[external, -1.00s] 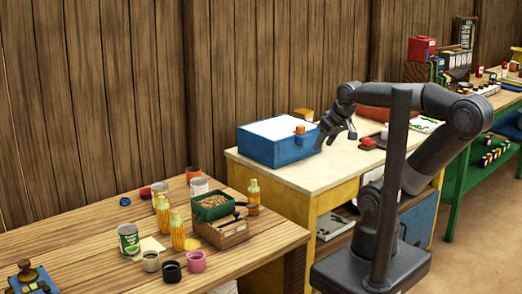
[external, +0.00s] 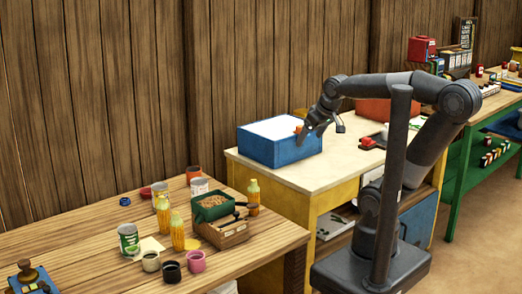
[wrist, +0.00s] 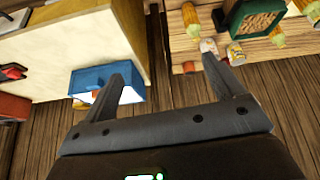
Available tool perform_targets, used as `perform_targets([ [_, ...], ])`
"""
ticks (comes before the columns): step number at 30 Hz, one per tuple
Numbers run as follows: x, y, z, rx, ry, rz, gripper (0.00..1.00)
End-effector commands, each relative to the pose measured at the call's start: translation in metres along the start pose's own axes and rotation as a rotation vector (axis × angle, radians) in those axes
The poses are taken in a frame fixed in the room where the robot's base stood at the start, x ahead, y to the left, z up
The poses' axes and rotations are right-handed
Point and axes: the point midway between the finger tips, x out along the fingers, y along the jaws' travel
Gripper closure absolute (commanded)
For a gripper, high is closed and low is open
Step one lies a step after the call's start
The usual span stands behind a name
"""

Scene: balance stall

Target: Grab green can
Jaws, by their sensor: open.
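The green can (external: 129,240), with a white band and a pale top, stands upright on the wooden table at the left in the external view. I cannot pick it out in the wrist view. My gripper (external: 320,131) is open and empty, above the cream-topped counter by the blue box, well to the right of the can and apart from it.
Yellow bottles (external: 177,232), a green tray (external: 211,207) of brown bits and a pink cup (external: 196,261) crowd the wooden table (external: 95,272) right of the can. A black cup (external: 171,271) stands in front. The blue box (external: 280,146) is close to my gripper.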

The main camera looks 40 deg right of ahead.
Motion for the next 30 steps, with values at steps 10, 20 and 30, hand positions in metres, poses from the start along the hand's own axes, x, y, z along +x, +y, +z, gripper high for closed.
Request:
perform_targets([
  [10,0.044,-0.083,-0.106,-0.228,0.017,-0.080,0.13],
  [20,0.107,-0.201,-0.170,-0.428,0.039,-0.186,0.13],
  [30,0.182,-0.350,-0.186,-0.610,0.061,-0.319,0.13],
])
